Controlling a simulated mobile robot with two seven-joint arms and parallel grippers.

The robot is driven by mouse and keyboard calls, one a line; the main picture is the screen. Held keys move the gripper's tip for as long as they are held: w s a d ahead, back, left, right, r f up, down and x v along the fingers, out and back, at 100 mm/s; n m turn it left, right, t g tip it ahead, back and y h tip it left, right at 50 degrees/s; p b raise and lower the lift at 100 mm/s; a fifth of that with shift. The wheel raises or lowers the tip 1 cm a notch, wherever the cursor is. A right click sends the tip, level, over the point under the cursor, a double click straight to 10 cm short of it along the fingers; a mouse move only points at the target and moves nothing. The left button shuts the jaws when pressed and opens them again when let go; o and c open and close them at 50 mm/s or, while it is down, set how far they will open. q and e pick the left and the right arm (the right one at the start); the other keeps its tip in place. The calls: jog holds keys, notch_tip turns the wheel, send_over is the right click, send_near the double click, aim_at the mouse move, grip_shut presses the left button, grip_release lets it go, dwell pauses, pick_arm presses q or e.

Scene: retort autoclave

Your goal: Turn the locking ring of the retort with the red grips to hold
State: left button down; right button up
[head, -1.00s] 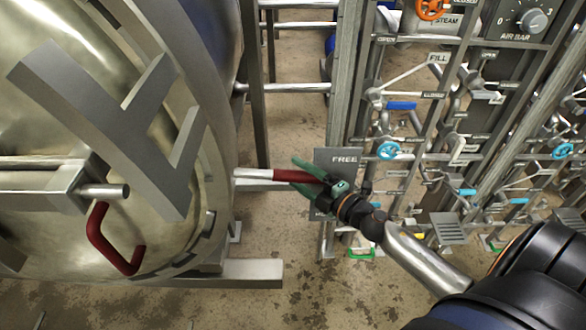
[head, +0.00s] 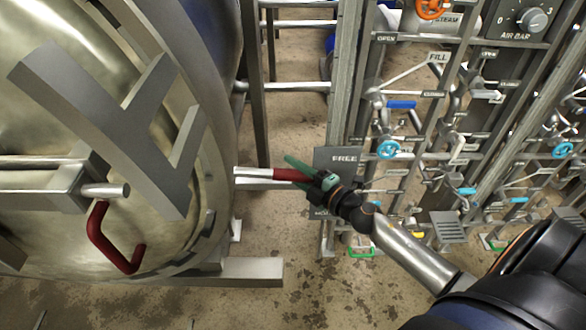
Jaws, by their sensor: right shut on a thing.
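The retort (head: 60,80) fills the left of the head view, with its grey locking ring (head: 222,140) around the round door. A bar with a red grip (head: 289,174) sticks out to the right from the ring's side. My right gripper (head: 302,172) has its green fingers shut on this red grip, near its outer end. The fingers and hand hide the end of the grip. A sign reading FREE (head: 345,158) stands just behind the hand, and a second sign lower down is mostly hidden. My left gripper is not in view.
A red U-shaped handle (head: 112,245) sits on the door at lower left. A valve panel with pipes, blue handwheels (head: 388,149) and an orange handwheel (head: 433,8) stands close on the right. Stained floor (head: 300,120) shows between retort and panel.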

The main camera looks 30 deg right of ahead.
grip_shut()
dwell(0.8)
